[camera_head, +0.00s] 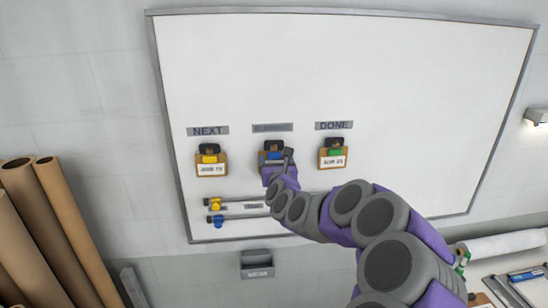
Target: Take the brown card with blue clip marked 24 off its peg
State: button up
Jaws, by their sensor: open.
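The brown card with the blue clip (275,156) hangs in the middle spot on the white board, under a grey label strip. My gripper (285,161) is right in front of it and covers its lower part and any number on it. The gripper is open. I cannot tell whether its fingers touch the card or stand around it. The peg behind the card is not clear to see.
A brown card with a yellow clip (211,169) hangs left under NEXT. A brown card with a green clip (333,162) hangs right under DONE. Yellow and blue-ended rods (240,204) sit below. Brown rolls (65,230) stand at left. The upper board (340,65) is clear.

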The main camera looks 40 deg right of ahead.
jog(key=shift+c, duration=0.4)
jog(key=c, duration=1)
jog(key=shift+c, duration=0.2)
jog(key=shift+r, duration=0.2)
jog(key=shift+r, duration=0.15)
jog(key=shift+s+a, duration=0.1)
jog(key=shift+s, duration=0.05)
jog(key=b+v, duration=0.9)
jog(key=v, duration=0.8)
jog(key=shift+s+a+b, duration=0.2)
jog(key=shift+s+b, duration=0.15)
